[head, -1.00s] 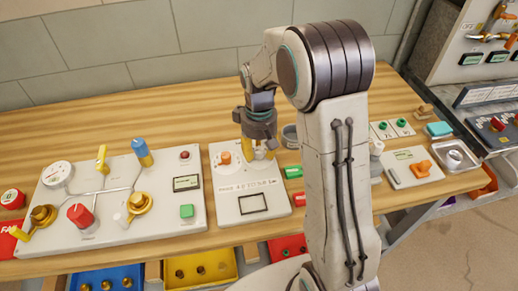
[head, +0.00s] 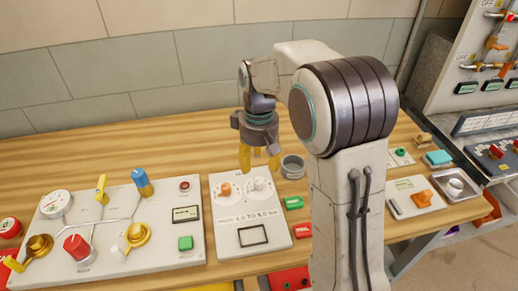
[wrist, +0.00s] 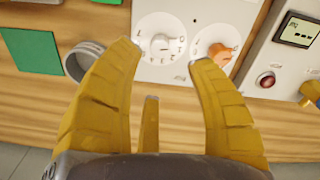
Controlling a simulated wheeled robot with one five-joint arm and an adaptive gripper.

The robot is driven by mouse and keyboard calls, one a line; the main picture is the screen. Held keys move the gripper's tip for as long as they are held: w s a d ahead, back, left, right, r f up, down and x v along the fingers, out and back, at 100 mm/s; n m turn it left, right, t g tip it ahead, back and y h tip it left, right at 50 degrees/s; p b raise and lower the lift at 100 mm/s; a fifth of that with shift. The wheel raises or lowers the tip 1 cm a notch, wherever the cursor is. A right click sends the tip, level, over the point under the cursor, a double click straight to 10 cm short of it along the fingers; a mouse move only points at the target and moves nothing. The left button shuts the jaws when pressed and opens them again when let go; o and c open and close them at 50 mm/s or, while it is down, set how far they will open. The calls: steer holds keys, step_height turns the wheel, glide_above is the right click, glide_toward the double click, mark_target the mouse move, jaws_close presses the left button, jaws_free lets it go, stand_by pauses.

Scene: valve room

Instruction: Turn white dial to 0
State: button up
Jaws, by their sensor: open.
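The white dial (head: 258,185) sits on a pale panel (head: 228,226), right of an orange dial (head: 225,189). In the wrist view the white dial (wrist: 161,47) is a round knob with a ring of marks, and the orange dial (wrist: 219,54) is to its right. Which mark the white dial points to is too small to read. My gripper (head: 259,160) is open and empty, raised above the panel near the white dial. In the wrist view its yellow fingers (wrist: 167,50) are spread on either side of the white dial's lower edge, apart from it.
A grey cup (head: 292,167) stands just right of the panel. Green and red blocks (head: 294,203) lie along its right side. A larger valve board (head: 110,225) with a red knob and a blue-topped part is to the left. Bare wood lies behind the panels.

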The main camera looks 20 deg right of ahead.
mark_target(259, 180)
steer(key=shift+r, duration=2.1)
steer(key=shift+w, duration=0.1)
